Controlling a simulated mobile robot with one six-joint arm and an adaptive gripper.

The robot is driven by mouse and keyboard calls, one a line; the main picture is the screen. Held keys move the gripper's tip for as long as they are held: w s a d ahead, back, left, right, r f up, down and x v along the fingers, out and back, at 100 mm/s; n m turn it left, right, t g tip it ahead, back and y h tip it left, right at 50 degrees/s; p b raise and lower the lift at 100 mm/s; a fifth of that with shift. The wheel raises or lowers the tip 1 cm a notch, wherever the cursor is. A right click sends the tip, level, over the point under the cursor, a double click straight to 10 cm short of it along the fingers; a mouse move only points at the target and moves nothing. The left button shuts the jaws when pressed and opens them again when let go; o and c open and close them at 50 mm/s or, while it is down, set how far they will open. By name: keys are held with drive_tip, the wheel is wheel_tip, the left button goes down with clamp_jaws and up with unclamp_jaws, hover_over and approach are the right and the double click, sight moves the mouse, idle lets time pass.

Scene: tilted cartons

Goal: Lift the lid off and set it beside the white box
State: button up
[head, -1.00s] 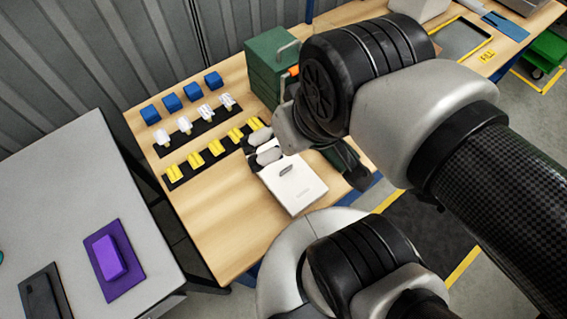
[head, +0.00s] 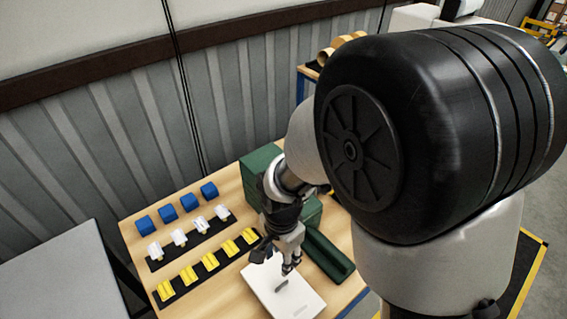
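The white box (head: 306,300) stands near the front edge of the wooden table, with a flat white lid on top. The lid has a small grey handle (head: 281,286) in its middle. My gripper (head: 276,262) points down over the back part of the lid, close behind the handle. Its two fingers look spread, with nothing visible between them. I cannot tell whether a fingertip touches the lid. The gripper hides the box's back edge.
Green cases (head: 262,178) stand behind my gripper, and a long green tray (head: 327,254) lies right of the box. Yellow blocks (head: 210,261), white parts (head: 179,237) and blue blocks (head: 168,213) stand in rows at left. Bare table lies left of the box.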

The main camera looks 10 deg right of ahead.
sight(282, 284)
drive_tip(key=shift+m, duration=0.4)
wheel_tip(282, 284, down, 13)
drive_tip(key=b, duration=0.3)
drive_tip(key=shift+c, duration=0.8)
drive_tip(key=shift+w+f+b, duration=0.25)
drive_tip(key=shift+f+b, duration=0.35)
drive_tip(key=shift+f, duration=0.9)
drive_tip(key=shift+w+f+b, duration=0.2)
drive_tip(key=shift+f+b, duration=0.4)
drive_tip(key=shift+f, duration=0.85)
drive_tip(key=shift+c, duration=0.2)
clamp_jaws()
